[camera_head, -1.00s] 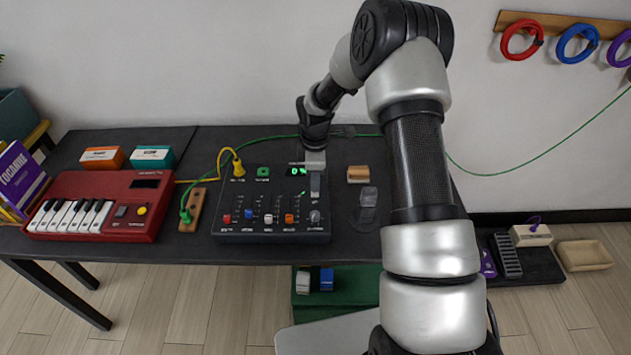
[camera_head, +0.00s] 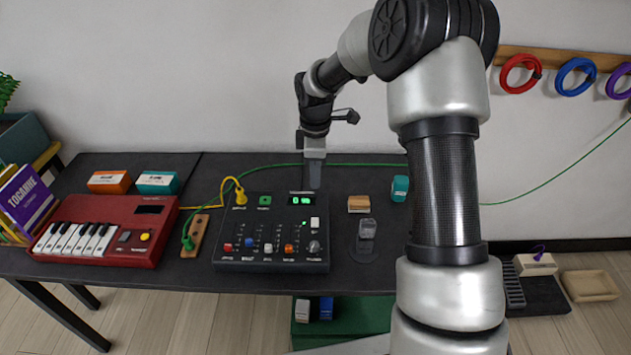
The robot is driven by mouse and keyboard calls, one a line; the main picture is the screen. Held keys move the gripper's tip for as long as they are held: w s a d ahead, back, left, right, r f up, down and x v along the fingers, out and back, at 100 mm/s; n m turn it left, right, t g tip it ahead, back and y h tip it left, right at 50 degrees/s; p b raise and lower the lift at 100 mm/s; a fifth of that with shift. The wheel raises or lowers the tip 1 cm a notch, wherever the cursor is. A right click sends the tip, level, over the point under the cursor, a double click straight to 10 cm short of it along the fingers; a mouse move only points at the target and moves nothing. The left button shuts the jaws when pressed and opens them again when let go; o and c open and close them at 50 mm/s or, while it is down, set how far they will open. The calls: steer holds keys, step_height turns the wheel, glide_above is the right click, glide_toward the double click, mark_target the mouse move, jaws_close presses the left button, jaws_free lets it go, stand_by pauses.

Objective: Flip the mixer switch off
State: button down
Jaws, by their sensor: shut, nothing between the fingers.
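The black mixer (camera_head: 235,258) sits on the dark table, with colored sliders, a knob and a lit green display (camera_head: 301,200). A small pale switch (camera_head: 315,223) shows at its right side, with a green light beside it. I cannot tell its on or off position. My gripper (camera_head: 312,186) is shut and empty, pointing down at the mixer's back right edge, behind the switch in the picture. I cannot tell how high its tips are above the surface.
A red keyboard (camera_head: 108,229) stands left of the mixer. A wooden block (camera_head: 358,204), a dark stand (camera_head: 366,230) and a teal block (camera_head: 400,188) are to the right. Yellow (camera_head: 223,187) and green cables run behind. Hanging cable coils (camera_head: 575,77) are on the wall.

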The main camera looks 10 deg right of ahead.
mark_target(315, 219)
steer(key=b, duration=0.4)
steer(key=s+b, duration=0.1)
steer(key=b, duration=0.4)
steer(key=shift+s+a+r+t, duration=0.15)
steer(key=shift+s+t, duration=0.1)
steer(key=shift+t, duration=0.15)
steer(key=f+b, duration=0.1)
steer(key=f, duration=0.3)
steer(key=w+f+b, duration=0.1)
steer(key=f, duration=0.4)
steer(key=f+b, duration=0.1)
steer(key=f, duration=0.4)
steer(key=shift+w, duration=0.35)
steer(key=shift+f, duration=0.1)
